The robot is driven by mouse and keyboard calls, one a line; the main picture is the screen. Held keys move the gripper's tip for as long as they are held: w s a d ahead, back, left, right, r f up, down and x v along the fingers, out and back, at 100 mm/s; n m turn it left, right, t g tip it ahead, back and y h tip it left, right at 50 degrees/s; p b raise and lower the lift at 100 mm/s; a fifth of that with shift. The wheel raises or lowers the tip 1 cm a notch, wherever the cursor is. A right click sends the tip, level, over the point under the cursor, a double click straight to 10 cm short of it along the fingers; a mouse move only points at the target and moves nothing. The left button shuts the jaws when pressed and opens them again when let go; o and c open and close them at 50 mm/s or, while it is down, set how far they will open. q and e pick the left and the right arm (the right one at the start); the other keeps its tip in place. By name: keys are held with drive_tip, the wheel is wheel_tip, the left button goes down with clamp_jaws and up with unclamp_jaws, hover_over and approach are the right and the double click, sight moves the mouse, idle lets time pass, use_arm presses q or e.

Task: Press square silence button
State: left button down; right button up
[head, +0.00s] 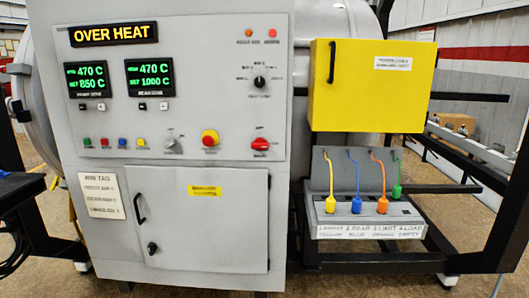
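The grey control panel (225,60) faces me on the left half of the head view. A row of small, roughly square buttons sits on its lower left: a green button (87,142), a red button (104,142), a blue button (122,142) and an orange button (140,142). Their labels are too small to read, so I cannot tell which one is for silence. An amber "OVER HEAT" sign (114,34) is lit above. Neither of my grippers can be made out in the view.
Right of the buttons are a grey knob (170,142), a red mushroom button (209,138) and a red rotary switch (260,144). Below is a closed cabinet door (215,230) with a protruding black handle (139,207). A yellow box (355,95) stands at right above coloured plugs.

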clamp_jaws()
idle(1.4)
